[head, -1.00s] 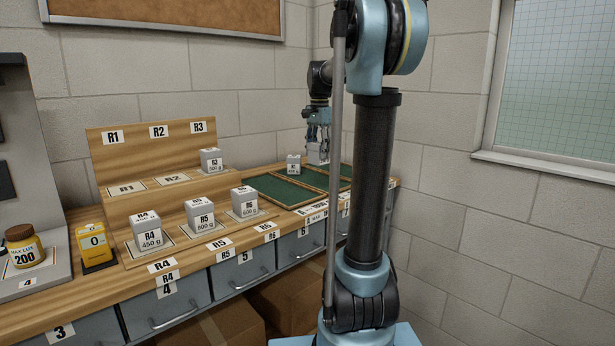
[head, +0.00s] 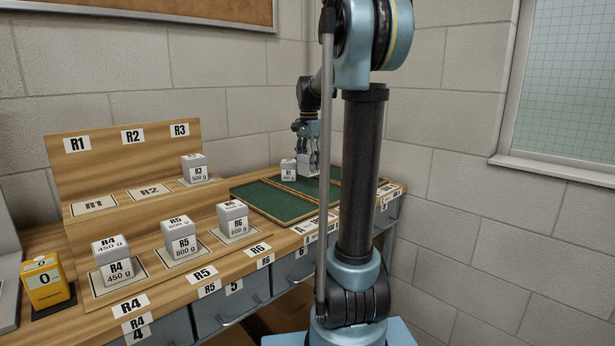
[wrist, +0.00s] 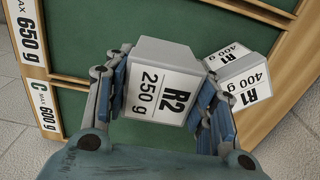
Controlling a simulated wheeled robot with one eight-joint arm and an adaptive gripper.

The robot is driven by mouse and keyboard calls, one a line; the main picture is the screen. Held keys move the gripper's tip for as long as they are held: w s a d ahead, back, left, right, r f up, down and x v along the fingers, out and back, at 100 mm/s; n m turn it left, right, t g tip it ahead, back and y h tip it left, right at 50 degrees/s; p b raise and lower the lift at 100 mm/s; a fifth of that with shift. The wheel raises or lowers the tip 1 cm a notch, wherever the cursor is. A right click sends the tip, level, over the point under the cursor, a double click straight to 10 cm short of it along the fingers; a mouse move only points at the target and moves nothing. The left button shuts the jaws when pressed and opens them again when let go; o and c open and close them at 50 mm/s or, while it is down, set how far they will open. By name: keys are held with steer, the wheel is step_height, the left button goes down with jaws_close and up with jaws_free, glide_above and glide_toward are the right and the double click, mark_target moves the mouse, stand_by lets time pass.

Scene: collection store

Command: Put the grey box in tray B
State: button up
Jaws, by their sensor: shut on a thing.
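My gripper (head: 307,150) is shut on a grey box (wrist: 165,52) labelled R2, 250 g. In the wrist view the fingers press it from both sides. In the head view the held box (head: 308,165) is at the far end of the bench, over or in the green-floored trays; its clearance is unclear. In the wrist view it overlaps the divider (wrist: 72,84) between the compartment marked C, max 600 g, and the one marked max 650 g, whose letter is cut off. My arm hides part of the trays (head: 268,205) in the head view.
A grey box R1, 400 g (wrist: 243,72), stands close beside the held box, at the trays' back edge; it also shows in the head view (head: 288,172). Boxes R3 (head: 194,170), R4 (head: 113,262), R5 (head: 179,240) and R6 (head: 233,217) stand on the stepped rack.

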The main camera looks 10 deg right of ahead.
mark_target(309, 172)
steer(key=shift+s+f, duration=0.15)
steer(key=shift+f, duration=2.1)
steer(key=o, duration=1.4)
steer(key=shift+f, duration=0.1)
step_height(309, 172, up, 12)
steer(key=shift+r, duration=0.1)
steer(key=shift+s, duration=0.1)
